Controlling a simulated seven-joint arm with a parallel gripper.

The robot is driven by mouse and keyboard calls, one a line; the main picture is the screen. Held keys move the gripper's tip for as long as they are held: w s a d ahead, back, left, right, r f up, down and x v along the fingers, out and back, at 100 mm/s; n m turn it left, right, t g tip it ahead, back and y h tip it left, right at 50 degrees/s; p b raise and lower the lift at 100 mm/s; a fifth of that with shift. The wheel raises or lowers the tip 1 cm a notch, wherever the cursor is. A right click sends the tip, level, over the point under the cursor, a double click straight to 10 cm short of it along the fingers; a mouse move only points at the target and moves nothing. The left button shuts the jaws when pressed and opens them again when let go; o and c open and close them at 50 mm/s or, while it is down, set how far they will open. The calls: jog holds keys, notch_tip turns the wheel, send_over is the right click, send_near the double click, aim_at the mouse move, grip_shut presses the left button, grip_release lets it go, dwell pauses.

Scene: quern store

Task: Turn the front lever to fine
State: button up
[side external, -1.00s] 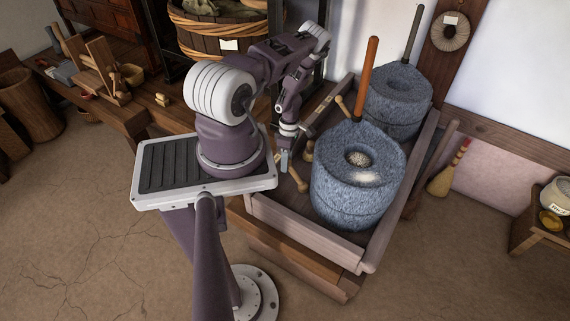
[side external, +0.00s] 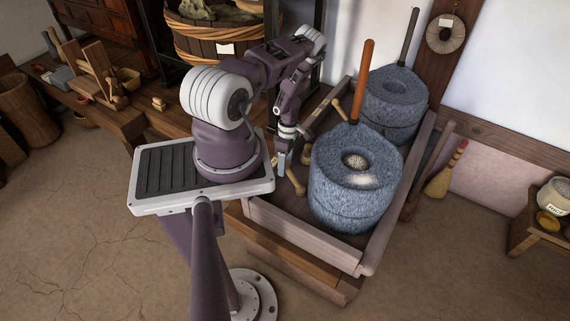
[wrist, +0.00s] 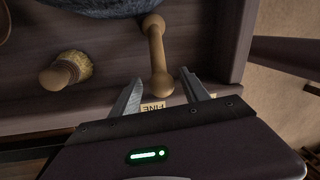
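The front lever (side external: 295,181) is a pale wooden bar with rounded ends beside the near grey stone quern (side external: 355,185). In the wrist view the lever (wrist: 156,52) runs from near the stone towards my gripper. My gripper (wrist: 161,78) is open, with one finger on each side of the lever's near knob. I cannot tell if either finger touches it. A small label reading FINE (wrist: 152,107) lies just past this knob, by the left finger. In the side view my gripper (side external: 281,172) is low at the left end of the lever.
An orange-brown handle (side external: 362,80) rises from the near quern.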

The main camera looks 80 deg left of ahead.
jog(key=r, duration=0.4)
jog(key=a+r, duration=0.1)
jog(key=r, duration=0.2)
jog(key=shift+w, duration=0.4)
